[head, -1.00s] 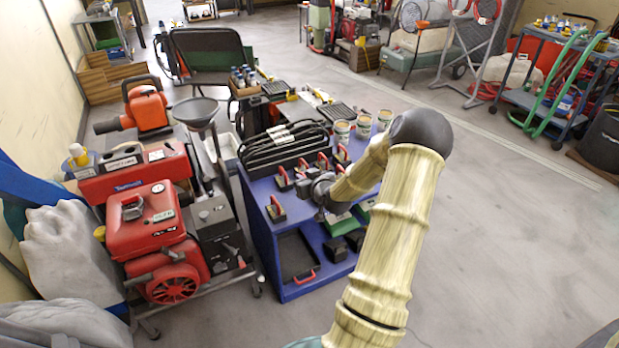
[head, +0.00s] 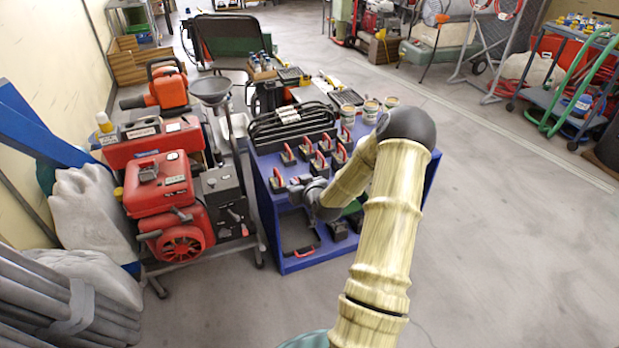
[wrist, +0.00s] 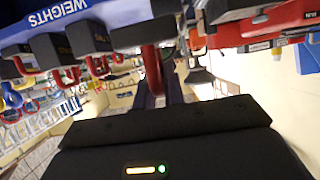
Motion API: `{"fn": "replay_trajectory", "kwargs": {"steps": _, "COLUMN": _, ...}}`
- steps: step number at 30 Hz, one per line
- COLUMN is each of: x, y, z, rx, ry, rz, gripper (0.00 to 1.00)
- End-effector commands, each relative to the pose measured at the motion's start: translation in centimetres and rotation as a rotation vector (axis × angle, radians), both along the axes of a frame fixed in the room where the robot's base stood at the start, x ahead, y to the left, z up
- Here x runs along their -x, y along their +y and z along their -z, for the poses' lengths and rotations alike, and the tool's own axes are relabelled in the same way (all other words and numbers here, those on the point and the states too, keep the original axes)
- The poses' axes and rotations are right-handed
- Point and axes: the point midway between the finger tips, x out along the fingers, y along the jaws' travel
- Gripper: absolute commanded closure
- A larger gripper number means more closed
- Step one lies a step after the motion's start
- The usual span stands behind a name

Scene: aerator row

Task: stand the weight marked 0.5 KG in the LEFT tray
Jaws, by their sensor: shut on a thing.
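Several dark weights with red handles stand on the blue cart (head: 262,225) in the head view, one at its front left corner (head: 277,182). My gripper (head: 298,187) is at the cart's near edge, just right of that corner weight. In the wrist view a dark weight (wrist: 138,32) is in front of my gripper, its red handle (wrist: 152,70) running down to the gripper body. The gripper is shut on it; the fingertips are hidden. No 0.5 KG mark is readable. I cannot tell which thing is the left tray; a flat black tray with a red handle (head: 300,240) lies on the lower shelf.
A red engine unit (head: 165,190) stands close on the cart's left. A black rack (head: 290,127) and several tins (head: 371,110) are at the cart's back. Open floor lies to the right.

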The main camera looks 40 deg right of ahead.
Motion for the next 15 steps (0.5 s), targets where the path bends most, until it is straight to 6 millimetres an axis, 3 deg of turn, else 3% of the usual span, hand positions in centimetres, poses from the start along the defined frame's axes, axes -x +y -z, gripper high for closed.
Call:
{"fn": "replay_trajectory", "kwargs": {"steps": 10, "x": -1.7, "y": 6.4, "z": 2.7, "rx": -0.002, "ry": -0.001, "rz": -0.045, "gripper": 1.0}}
{"fn": "replay_trajectory", "kwargs": {"steps": 15, "x": -2.2, "y": 12.1, "z": 5.1, "rx": -0.004, "ry": 0.003, "rz": -0.084, "gripper": 1.0}}
